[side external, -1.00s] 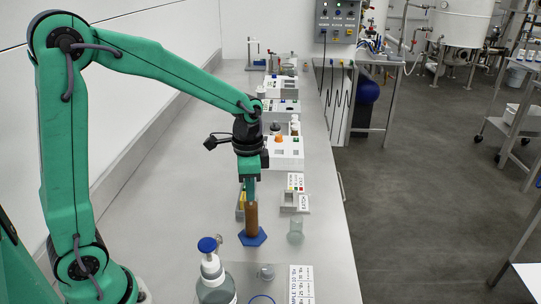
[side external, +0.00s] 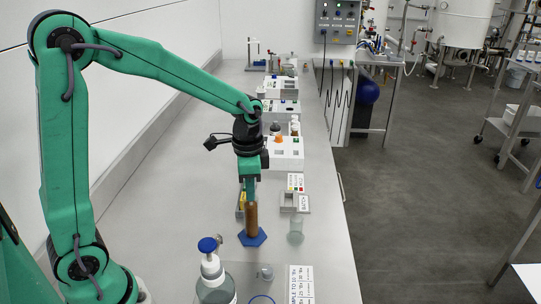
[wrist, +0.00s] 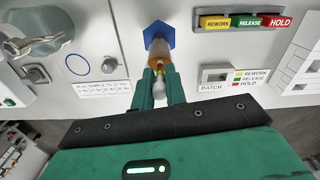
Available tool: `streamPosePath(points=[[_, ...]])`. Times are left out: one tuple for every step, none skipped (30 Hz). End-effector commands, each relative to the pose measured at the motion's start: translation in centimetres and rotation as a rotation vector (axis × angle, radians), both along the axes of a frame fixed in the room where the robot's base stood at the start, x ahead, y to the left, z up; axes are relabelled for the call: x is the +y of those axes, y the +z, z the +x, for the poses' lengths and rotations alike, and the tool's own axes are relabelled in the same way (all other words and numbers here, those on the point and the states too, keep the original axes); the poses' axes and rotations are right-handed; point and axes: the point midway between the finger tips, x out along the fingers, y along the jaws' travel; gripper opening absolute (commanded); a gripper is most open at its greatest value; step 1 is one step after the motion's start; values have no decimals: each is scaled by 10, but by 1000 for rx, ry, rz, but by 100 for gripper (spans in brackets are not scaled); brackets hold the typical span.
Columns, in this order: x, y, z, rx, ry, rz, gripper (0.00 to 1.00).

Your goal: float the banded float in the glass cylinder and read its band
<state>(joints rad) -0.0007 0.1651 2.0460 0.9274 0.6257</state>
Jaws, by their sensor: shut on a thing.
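The glass cylinder (side external: 252,219) holds brown liquid and stands upright on a blue hexagonal base (side external: 253,238); it also shows in the wrist view (wrist: 157,48). My gripper (side external: 250,197) points down at the cylinder's mouth. In the wrist view my gripper (wrist: 160,70) is shut on the banded float (wrist: 160,87), which shows a pale end and yellow and red bands between the green fingers. The float's lower part is hidden, so I cannot tell how deep it sits. A strip (wrist: 243,22) reads REWORK in yellow, RELEASE in green and HOLD in red.
A BATCH holder (wrist: 215,76) with a colour-key card stands beside the cylinder. An empty clear beaker (side external: 296,232) is to the right. A blue-capped bottle (side external: 212,270) stands in front, near a printed card (side external: 300,284). White instruments (side external: 284,152) line the bench behind.

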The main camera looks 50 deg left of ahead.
Motion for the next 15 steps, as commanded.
streamPosePath(points=[[0,-29,-2,9,0,1,6],[0,-29,-2,9,0,1,6],[0,-29,-2,9,0,1,21],[0,-29,-2,9,0,1,27],[0,-29,-2,9,0,1,31],[0,-29,-2,10,0,0,31],[0,-29,-2,10,0,0,31],[0,-28,-2,9,0,1,31],[0,-28,-2,9,0,0,31],[0,-28,-2,9,0,0,31],[0,-27,-2,9,0,0,31],[0,-26,-2,9,0,0,31],[0,-24,-2,9,0,0,31],[0,-23,-2,8,0,-1,32],[0,-20,-2,7,0,0,32]])
